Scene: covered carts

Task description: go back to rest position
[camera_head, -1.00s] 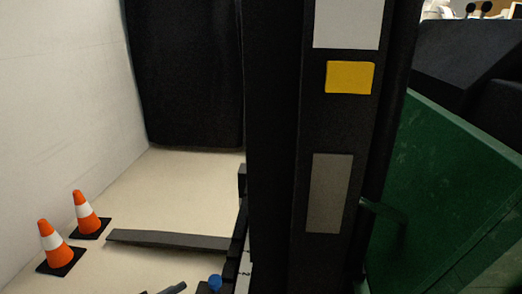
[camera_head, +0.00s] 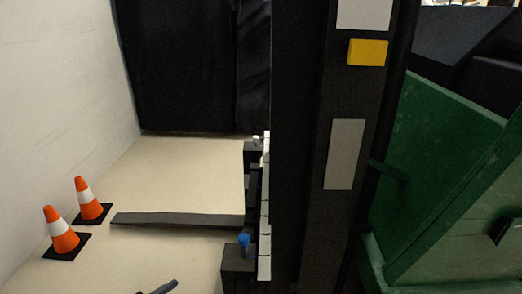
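A small dark grey piece (camera_head: 162,288) shows at the bottom edge, left of centre. It looks like the tip of my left gripper, but most of it is cut off and I cannot tell whether it is open or shut. Nothing is seen held in it. My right gripper is not in view. No covered cart can be made out clearly.
A tall black column (camera_head: 312,190) with a yellow label (camera_head: 368,52) fills the middle. A dark flat bar (camera_head: 180,220) extends left from its base, near a blue knob (camera_head: 244,239). Two orange cones (camera_head: 62,230) (camera_head: 87,199) stand left. A green container (camera_head: 440,150) stands right.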

